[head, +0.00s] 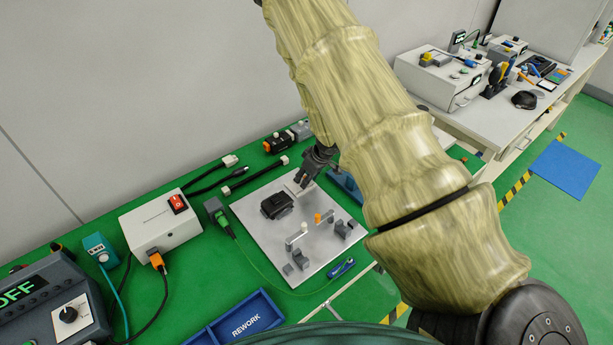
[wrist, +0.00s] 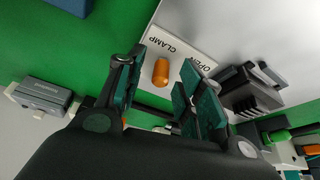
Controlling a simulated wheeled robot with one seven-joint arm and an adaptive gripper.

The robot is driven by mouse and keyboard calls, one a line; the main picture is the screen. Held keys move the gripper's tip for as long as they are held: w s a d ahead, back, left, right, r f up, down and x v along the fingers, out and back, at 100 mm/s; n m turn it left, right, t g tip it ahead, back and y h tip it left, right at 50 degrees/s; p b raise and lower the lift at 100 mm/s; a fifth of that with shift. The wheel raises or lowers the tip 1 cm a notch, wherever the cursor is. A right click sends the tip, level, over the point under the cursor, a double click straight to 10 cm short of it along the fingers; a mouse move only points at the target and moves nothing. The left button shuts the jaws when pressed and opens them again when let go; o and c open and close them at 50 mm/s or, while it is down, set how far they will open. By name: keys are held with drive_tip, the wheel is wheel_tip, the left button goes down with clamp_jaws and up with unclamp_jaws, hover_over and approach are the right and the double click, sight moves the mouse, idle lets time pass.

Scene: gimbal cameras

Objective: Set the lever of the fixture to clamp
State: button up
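The fixture plate (head: 262,233) lies on the green bench, with a black block (head: 277,205) on it. In the wrist view, an orange lever knob (wrist: 161,72) shows beside a white label strip (wrist: 187,54) reading CLAMP and OPEN. The knob appears nearer the word CLAMP; the lever's arm is hidden, so I cannot tell its exact setting. My gripper (wrist: 160,88) is open, its teal-padded fingers spread on either side of the knob in the picture. Contact with the knob is not visible. In the head view, my gripper (head: 308,172) is low over the plate's far edge.
Two small clamp-like posts and an orange-topped part (head: 318,218) stand on the plate. A white box (head: 160,222) with a red switch is to the left. A blue REWORK tray (head: 245,318) is at the front. Connectors and cables lie behind the plate.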

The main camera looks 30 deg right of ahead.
clamp_jaws()
drive_tip(key=shift+d+r+n+p, duration=0.15)
drive_tip(key=shift+n+p, duration=0.25)
drive_tip(key=shift+p, duration=0.35)
drive_tip(key=shift+w, duration=0.15)
unclamp_jaws()
drive_tip(key=shift+d, duration=0.1)
